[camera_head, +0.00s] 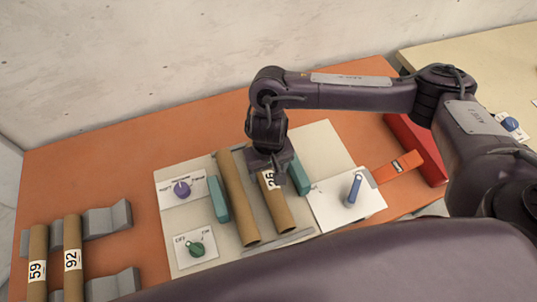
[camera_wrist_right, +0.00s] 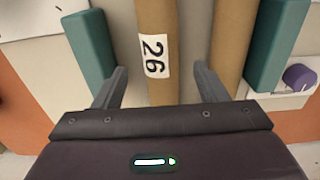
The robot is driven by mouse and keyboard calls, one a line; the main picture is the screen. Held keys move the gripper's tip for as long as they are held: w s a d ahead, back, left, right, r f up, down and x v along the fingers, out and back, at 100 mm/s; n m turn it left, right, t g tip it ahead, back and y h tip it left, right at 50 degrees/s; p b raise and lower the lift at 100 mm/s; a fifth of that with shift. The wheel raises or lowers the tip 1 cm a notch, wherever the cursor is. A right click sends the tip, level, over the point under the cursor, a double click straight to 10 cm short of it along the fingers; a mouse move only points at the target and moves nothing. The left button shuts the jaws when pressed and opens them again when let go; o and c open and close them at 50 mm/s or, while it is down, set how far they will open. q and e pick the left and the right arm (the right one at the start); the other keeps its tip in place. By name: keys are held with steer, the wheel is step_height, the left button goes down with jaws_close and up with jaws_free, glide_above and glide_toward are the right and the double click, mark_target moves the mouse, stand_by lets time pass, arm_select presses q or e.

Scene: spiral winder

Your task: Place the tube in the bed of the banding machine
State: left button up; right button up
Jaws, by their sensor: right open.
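A brown cardboard tube labelled 26 (camera_head: 278,208) lies in the bed of the banding machine, on the pale panel (camera_head: 325,150) between two teal blocks (camera_head: 218,199) (camera_head: 299,174). A second brown tube (camera_head: 238,197) lies to its left, with no label showing. My right gripper (camera_head: 272,172) is over the labelled tube, near its label. In the right wrist view the gripper (camera_wrist_right: 160,78) is open, with one finger on each side of the tube (camera_wrist_right: 158,20); gaps show on both sides. The gripper hides the tube's far end in the head view. My left gripper is out of view.
Tubes labelled 59 (camera_head: 37,250) and 92 (camera_head: 73,255) lie on grey notched supports (camera_head: 107,218) at the left. A purple knob (camera_head: 182,189), a green knob (camera_head: 196,249) and a blue lever (camera_head: 354,190) flank the bed. A red box (camera_head: 415,148) stands at right.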

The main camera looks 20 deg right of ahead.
mark_target(269, 179)
step_height(269, 179, up, 7)
steer(key=shift+f+p, duration=0.2)
steer(key=shift+p, duration=0.2)
steer(key=shift+s, duration=0.1)
stand_by(0.3)
